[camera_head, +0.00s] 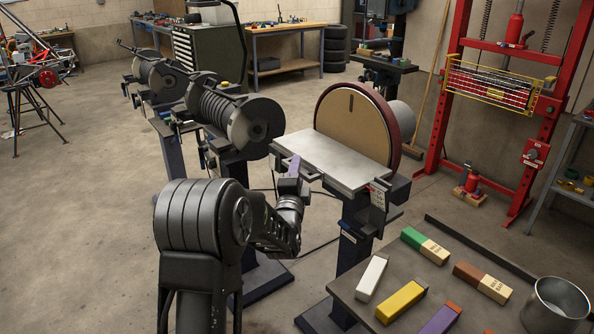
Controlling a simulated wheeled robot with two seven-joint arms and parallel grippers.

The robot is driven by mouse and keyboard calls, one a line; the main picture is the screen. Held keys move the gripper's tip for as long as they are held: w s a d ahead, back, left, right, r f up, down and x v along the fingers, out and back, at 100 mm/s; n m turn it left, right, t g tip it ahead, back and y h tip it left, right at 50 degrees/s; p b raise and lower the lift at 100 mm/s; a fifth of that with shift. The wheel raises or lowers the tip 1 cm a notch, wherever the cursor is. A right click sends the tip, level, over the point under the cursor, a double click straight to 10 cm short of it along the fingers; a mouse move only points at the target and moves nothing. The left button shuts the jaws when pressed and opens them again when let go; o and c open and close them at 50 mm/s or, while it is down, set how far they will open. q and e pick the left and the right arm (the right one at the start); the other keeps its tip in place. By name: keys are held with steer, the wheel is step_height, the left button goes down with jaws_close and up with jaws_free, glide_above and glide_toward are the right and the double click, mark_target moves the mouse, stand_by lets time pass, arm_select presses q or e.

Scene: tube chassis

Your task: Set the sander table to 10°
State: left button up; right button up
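The disc sander has a large round tan disc (350,122) in a dark red rim. Its flat grey sander table (334,160) sits in front of the disc. The table's exact tilt cannot be read from here. A small pale plate with red marks (379,194) is at the table's right front corner, too small to read. My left gripper (294,172) is at the table's left front edge, by dark brackets and a purple piece. Whether it touches or grips any of these cannot be told. My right gripper is not in view.
A bench (395,290) at front right holds several coloured bars and a metal cup (556,305). A grinder with a ribbed drum (235,115) stands left of the sander. A red press frame (530,120) stands at right. Open floor (80,230) lies at left.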

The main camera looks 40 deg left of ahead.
arm_select(q)
steer(key=shift+c, duration=0.3)
jaws_close()
stand_by(1.1)
